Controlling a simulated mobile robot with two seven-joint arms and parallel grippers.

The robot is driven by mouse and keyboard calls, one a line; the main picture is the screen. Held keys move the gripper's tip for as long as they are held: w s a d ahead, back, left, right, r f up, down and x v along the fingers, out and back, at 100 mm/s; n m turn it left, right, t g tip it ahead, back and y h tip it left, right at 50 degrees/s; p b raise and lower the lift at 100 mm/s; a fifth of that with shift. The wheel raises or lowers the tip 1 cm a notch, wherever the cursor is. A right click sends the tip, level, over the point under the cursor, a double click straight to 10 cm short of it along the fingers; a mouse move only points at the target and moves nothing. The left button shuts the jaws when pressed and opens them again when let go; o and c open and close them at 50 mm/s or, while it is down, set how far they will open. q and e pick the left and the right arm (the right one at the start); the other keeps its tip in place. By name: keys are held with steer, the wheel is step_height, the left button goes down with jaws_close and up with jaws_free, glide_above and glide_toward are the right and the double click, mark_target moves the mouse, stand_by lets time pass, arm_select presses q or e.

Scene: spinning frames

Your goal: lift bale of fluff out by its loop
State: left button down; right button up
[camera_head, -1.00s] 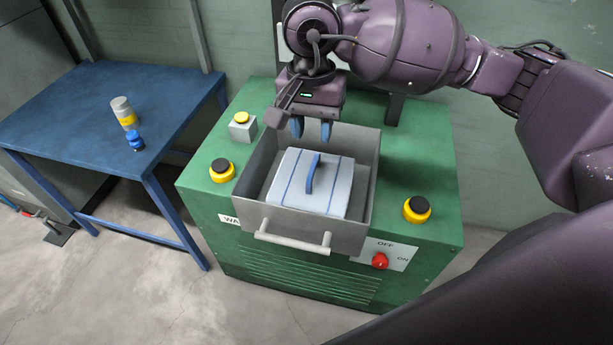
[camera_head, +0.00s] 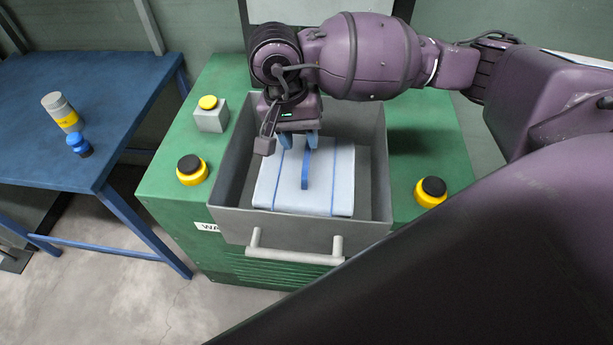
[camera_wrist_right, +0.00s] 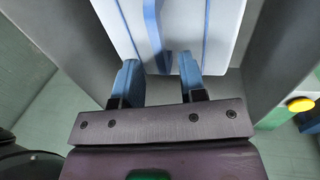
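The bale of fluff (camera_head: 333,182) is a pale block with blue straps, lying in the grey open drawer (camera_head: 380,190). Its blue loop (camera_head: 305,172) stands up from the middle of the top. My right gripper (camera_head: 299,141) is open and empty, pointing down over the back part of the bale. In the right wrist view the open fingers (camera_wrist_right: 160,66) lie either side of the line of the loop (camera_wrist_right: 153,32), with the loop's near end close to the gap. I cannot tell whether they touch the bale. My left gripper is not in view.
The drawer sits in a green machine (camera_head: 170,150) with a front handle (camera_head: 295,252). Yellow-and-black buttons (camera_head: 192,170) (camera_head: 431,192) flank it, and a grey box with a yellow button (camera_head: 210,115) is at the left. A blue table (camera_head: 110,90) holds a grey-yellow canister (camera_head: 62,112) and a blue one (camera_head: 79,145).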

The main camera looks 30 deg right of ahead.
mark_target(307, 154)
steer(key=shift+s+d+f, duration=0.1)
steer(key=shift+d+f, duration=0.15)
steer(key=shift+f, duration=0.75)
steer(key=shift+s+d+f, duration=0.1)
steer(key=shift+d+f, duration=0.1)
steer(key=shift+f, duration=0.75)
steer(key=shift+d+f, duration=0.25)
steer(key=shift+f, duration=0.75)
steer(key=shift+c, duration=0.5)
jaws_close()
steer(key=shift+r, duration=0.1)
